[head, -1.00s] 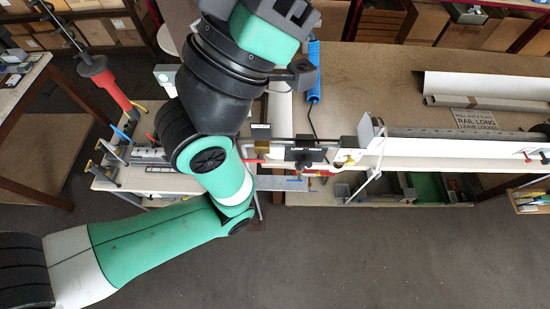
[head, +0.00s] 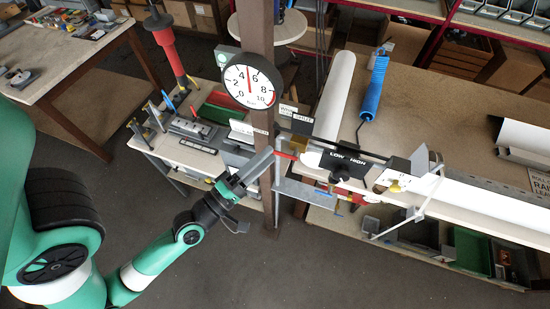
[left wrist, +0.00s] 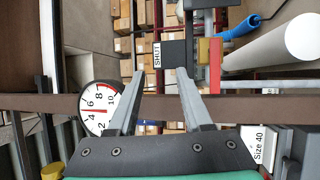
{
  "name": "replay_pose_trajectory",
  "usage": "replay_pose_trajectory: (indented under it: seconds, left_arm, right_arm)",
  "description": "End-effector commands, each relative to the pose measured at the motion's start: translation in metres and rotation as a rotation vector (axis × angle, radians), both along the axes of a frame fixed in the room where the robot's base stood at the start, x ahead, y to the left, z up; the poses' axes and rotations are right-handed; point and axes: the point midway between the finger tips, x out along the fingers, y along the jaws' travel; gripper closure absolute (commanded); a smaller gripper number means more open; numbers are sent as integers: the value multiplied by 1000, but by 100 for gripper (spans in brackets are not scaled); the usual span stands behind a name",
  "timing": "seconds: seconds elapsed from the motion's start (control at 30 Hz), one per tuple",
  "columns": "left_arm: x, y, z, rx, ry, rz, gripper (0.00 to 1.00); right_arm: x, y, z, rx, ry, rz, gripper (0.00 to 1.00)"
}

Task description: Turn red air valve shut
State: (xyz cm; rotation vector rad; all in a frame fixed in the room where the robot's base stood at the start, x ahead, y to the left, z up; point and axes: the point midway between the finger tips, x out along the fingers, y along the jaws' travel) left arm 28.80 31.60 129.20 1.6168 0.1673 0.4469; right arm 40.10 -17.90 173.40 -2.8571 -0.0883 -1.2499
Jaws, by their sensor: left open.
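The red air valve lever (head: 287,155) sits beside a brass block (head: 299,143), just right of the brown post (head: 268,205). The lever also shows as a red bar in the left wrist view (left wrist: 215,65). My left gripper (head: 264,172) is open and empty, its fingers crossing in front of the post, left of the lever and apart from it. In the left wrist view its fingertips (left wrist: 161,75) are spread, pointing towards a SHUT sign (left wrist: 157,55). A round pressure gauge (head: 248,86) on the post reads about 5. My right gripper is not in view.
A LOW-HIGH black block (head: 343,165) and a white rail (head: 450,205) lie right of the valve. A blue coiled hose (head: 375,85) lies on the bench behind. A small table (head: 180,150) with tools stands left of the post. The floor in front is clear.

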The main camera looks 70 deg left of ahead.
Motion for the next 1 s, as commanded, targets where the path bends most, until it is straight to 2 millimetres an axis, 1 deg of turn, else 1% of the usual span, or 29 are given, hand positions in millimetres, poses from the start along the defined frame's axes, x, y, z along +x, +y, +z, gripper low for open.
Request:
replay_pose_trajectory:
  seconds: [0.03, 0.1, 0.2, 0.37, 0.47, 0.57, 0.73, 0.9, 1.0]
  left_arm:
    - [-21, 3, -34, -43, 57, 33, 50]
    - [-40, 3, -57, -83, 110, 64, 50]
    - [-55, 3, -72, -111, 148, 86, 50]
    - [-56, 3, -71, -114, 153, 89, 50]
    - [-49, 6, -69, -113, 152, 88, 50]
    - [-36, 13, -66, -111, 151, 88, 50]
    - [-2, 30, -63, -109, 151, 87, 50]
    - [29, 46, -67, -111, 151, 86, 50]
    - [40, 52, -70, -111, 153, 86, 50]
  right_arm:
    - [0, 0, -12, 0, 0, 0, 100]
    - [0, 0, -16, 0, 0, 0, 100]
    - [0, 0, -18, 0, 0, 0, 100]
    - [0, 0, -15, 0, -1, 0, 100]
    - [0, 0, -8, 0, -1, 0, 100]
    - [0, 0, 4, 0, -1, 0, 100]
    - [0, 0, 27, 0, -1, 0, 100]
    - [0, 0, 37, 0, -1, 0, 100]
    - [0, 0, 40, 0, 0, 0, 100]
